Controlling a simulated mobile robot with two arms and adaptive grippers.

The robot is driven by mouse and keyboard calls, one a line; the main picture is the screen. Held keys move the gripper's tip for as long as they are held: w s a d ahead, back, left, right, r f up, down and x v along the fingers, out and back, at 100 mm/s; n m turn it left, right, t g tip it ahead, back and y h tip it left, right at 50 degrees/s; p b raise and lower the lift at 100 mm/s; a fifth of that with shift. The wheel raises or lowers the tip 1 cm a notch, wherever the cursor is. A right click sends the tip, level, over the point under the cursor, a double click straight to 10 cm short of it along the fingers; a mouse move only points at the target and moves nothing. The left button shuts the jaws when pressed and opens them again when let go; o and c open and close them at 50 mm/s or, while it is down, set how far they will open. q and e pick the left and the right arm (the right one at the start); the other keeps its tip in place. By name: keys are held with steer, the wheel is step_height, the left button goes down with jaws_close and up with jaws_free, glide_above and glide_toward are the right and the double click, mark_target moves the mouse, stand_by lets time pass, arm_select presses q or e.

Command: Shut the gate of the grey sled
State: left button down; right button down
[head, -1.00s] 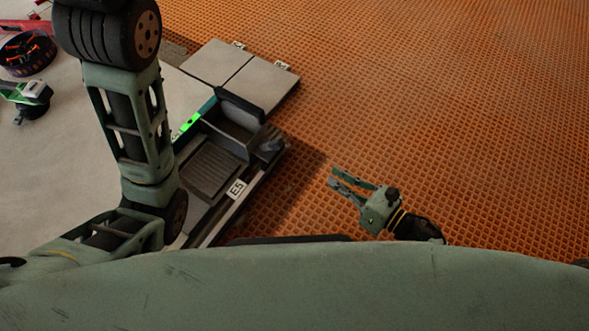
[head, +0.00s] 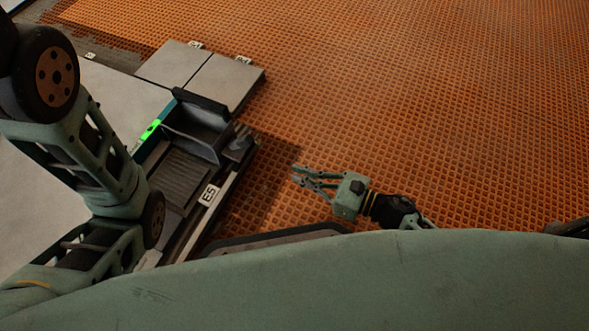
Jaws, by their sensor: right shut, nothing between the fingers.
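The grey sled (head: 178,178) lies left of centre, with a ribbed bed and a white label reading E5 on its near right side. A grey plate (head: 192,145), which looks like its gate, stands tilted across the bed's far end, below a black bar (head: 200,103). A bright green strip (head: 150,130) shows on its left side. My right gripper (head: 298,175) is shut and empty, over the orange mat to the right of the sled and clear of it. My left arm crosses the left side of the view; its gripper is out of frame.
Grey tiles (head: 232,82) lie just beyond the sled. The orange waffle mat (head: 420,110) fills the right and far area and is clear. A pale floor area (head: 110,92) lies to the left. My own green body covers the bottom.

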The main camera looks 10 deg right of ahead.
mark_target(240, 143)
steer(key=x, duration=0.7)
steer(key=shift+w+a, duration=0.2)
steer(key=shift+a, duration=0.05)
steer(key=shift+w+a+r+p, duration=0.6)
steer(key=shift+a+r+p, duration=0.25)
steer(key=shift+r, duration=0.1)
steer(key=shift+w+a+r+p, duration=0.3)
steer(key=shift+w+a+p, duration=0.05)
steer(key=shift+a, duration=0.2)
